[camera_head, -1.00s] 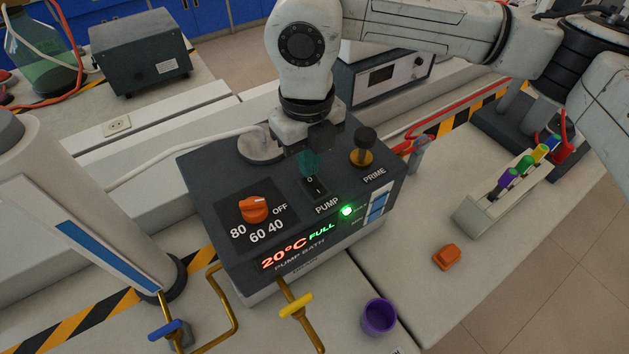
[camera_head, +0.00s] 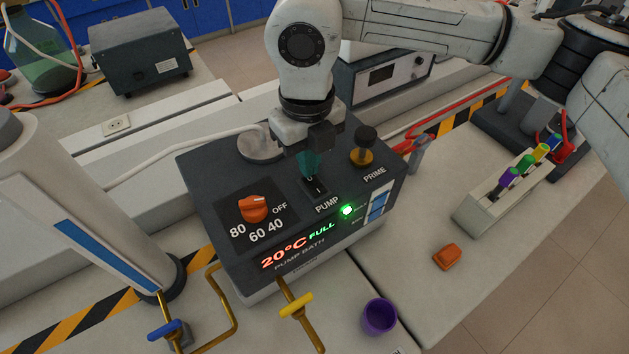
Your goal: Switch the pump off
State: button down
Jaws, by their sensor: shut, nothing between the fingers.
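The pump bath (camera_head: 225,200) is a dark box in the middle of the bench, its display reading 20°C and FULL. The black pump rocker switch (camera_head: 317,188) sits on its top face above the PUMP label; its "I" half shows and its "0" half is mostly hidden behind my fingertips. A small green light (camera_head: 346,211) glows to the right of the label. My gripper (camera_head: 310,174) is shut and empty, its teal fingertips pointing down at the far end of the switch. I cannot tell whether they touch it.
An orange dial (camera_head: 254,209) is left of the switch, and a black-topped PRIME plunger (camera_head: 364,146) stands right of it. A purple cup (camera_head: 379,317), an orange block (camera_head: 447,256) and a tube rack (camera_head: 482,212) are on the bench.

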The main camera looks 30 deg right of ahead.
jog(key=shift+f+b, duration=0.7)
jog(key=shift+f, duration=0.1)
jog(key=shift+r, duration=0.15)
dwell(0.3)
jog(key=shift+r+p, duration=1.45)
jog(key=shift+r, duration=2)
jog(key=shift+s+f, duration=0.1)
